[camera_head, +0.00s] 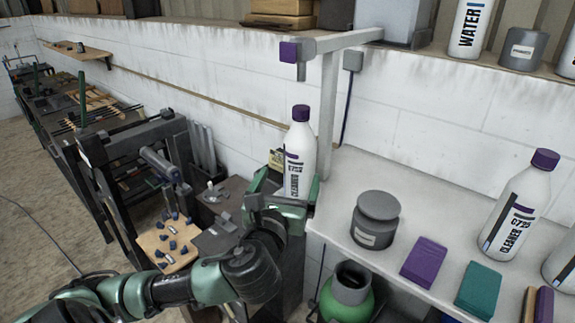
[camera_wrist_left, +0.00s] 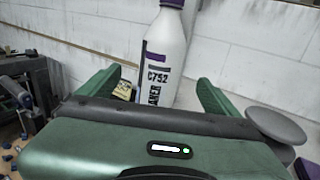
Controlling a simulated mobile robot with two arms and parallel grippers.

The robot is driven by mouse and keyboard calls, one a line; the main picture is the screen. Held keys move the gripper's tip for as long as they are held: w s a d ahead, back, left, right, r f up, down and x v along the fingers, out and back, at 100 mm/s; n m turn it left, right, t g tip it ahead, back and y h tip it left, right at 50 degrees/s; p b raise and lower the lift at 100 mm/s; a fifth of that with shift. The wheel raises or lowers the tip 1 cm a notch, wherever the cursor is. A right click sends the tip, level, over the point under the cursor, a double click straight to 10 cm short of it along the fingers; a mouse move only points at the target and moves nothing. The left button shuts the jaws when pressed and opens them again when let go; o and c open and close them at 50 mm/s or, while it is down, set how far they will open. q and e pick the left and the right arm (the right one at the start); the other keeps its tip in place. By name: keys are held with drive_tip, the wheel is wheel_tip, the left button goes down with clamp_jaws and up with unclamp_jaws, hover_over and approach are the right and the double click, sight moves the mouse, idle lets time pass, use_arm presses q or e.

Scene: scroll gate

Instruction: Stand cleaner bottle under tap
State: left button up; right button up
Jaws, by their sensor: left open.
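A white cleaner bottle (camera_head: 299,160) with a purple cap and a C752 label stands upright at the left end of the white shelf. The tap (camera_head: 300,48), a grey arm with a purple end block, is above it. My left gripper (camera_head: 284,193) is open, with its green fingers around the bottle's lower part. In the left wrist view the bottle (camera_wrist_left: 166,50) shows between the fingers, and its base is hidden by the gripper. A second cleaner bottle (camera_head: 518,205) stands on the right of the shelf. My right gripper is not in view.
A grey lidded jar (camera_head: 376,219), a purple block (camera_head: 423,262) and a teal block (camera_head: 479,289) sit on the shelf (camera_head: 410,180). A water bottle (camera_head: 470,28) stands on the upper ledge. A post rises just right of the near bottle. A green container (camera_head: 347,297) is below the shelf.

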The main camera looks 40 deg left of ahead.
use_arm(q)
drive_tip(key=shift+s+d+p, duration=0.15)
drive_tip(key=shift+s+p, duration=0.1)
drive_tip(key=shift+p, duration=0.15)
idle(0.3)
